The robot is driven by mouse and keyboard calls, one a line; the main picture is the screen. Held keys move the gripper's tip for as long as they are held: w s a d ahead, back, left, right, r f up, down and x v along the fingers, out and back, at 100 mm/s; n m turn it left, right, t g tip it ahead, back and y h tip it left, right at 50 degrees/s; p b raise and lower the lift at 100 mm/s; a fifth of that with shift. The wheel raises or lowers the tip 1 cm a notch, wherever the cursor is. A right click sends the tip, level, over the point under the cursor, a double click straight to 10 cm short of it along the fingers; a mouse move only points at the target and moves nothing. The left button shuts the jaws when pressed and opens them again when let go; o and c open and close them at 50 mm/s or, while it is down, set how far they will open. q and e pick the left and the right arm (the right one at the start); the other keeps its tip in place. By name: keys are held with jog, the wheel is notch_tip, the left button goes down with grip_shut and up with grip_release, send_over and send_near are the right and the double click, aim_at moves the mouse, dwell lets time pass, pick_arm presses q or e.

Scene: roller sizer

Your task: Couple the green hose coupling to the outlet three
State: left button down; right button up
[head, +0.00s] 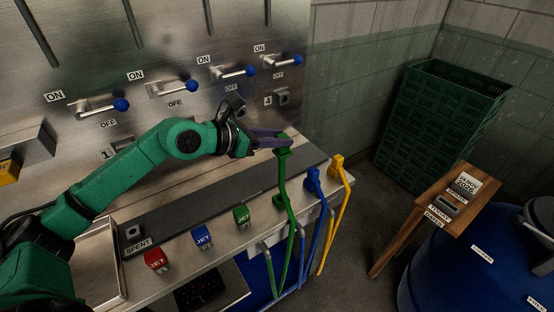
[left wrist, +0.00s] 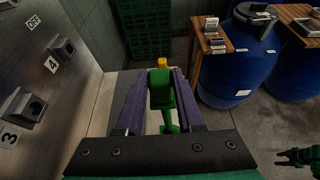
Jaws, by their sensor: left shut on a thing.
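My left gripper (head: 266,138) is shut on the green hose coupling (head: 283,142), above the counter's right end. In the left wrist view the coupling (left wrist: 160,88) sits between the two purple fingers, its green hose hanging below. Outlet three (left wrist: 25,106), a dark square socket beside the label 3, is on the steel panel at the left of the left wrist view, apart from the coupling. In the head view my wrist covers much of that area. My right gripper (left wrist: 297,157) seems to show small at the lower right of the wrist view; its jaws are unclear.
Outlet 4 (head: 283,97) is to the right on the panel, below levers with blue knobs. Blue (head: 313,178) and yellow (head: 337,164) couplings stand at the counter's right end. Red, blue and green JET blocks are on the counter. A green crate (head: 440,120) and wooden stand (head: 430,213) are at right.

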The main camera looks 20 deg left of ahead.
pick_arm(q)
jog(key=shift+r, duration=0.2)
jog(key=w+a+f+m+t+y+b, duration=0.3)
jog(key=w+a+f+m+t+b, duration=0.2)
jog(key=m+b, duration=0.8)
jog(key=a+f+t+b, duration=0.1)
jog(key=b, duration=0.2)
jog(key=shift+t+y+b, duration=0.3)
jog(key=shift+t, duration=0.1)
jog(key=w+a+p, duration=0.3)
jog(key=a+p, duration=0.1)
jog(key=p, duration=0.1)
jog(key=shift+w+a, duration=0.25)
jog(key=shift+w, duration=0.1)
